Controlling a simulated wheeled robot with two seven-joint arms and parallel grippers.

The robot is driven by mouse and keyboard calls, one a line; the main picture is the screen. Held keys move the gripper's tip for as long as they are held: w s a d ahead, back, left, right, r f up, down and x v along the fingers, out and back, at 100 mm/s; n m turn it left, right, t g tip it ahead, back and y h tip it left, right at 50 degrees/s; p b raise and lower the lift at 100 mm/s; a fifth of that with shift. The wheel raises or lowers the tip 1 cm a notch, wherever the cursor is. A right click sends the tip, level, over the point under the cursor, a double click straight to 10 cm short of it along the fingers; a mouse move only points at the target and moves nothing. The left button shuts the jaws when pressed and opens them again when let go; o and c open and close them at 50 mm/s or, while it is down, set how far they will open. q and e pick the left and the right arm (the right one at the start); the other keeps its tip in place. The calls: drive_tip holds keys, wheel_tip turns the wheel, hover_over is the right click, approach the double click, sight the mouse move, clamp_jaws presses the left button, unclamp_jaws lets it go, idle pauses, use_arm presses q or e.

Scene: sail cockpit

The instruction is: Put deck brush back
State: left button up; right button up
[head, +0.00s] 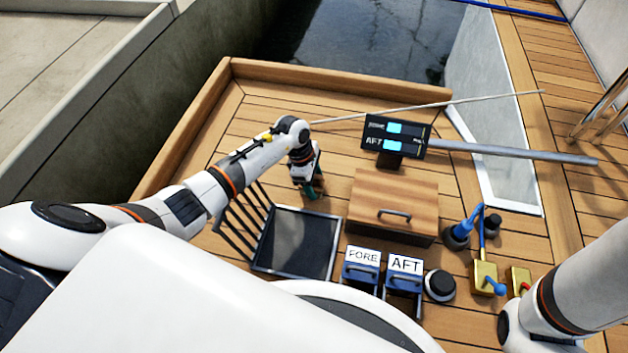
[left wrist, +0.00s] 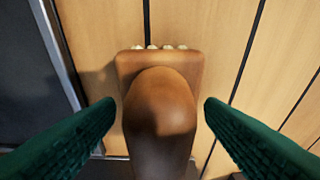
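The deck brush (left wrist: 158,75) shows in the left wrist view as a brown wooden body with a rounded handle and pale bristle tips at its far edge. It is over the planks beside a dark tray edge. My left gripper (head: 312,190) points down at the deck. Its two green fingers stand on either side of the brush handle, with a gap visible on each side, so it is open. In the head view the brush is hidden by my gripper. My right arm comes in at the lower right, but its gripper is not in view.
A dark mesh tray (head: 297,245) with a slatted rack (head: 243,222) lies just in front of my left gripper. A wooden box (head: 393,200), a display (head: 396,135), FORE (head: 361,256) and AFT (head: 405,265) blocks stand to the right. A long pole crosses behind. Planks behind are clear.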

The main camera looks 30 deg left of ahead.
use_arm(q)
drive_tip(key=p+v, duration=0.8)
drive_tip(key=v, duration=0.4)
drive_tip(key=shift+r, duration=0.15)
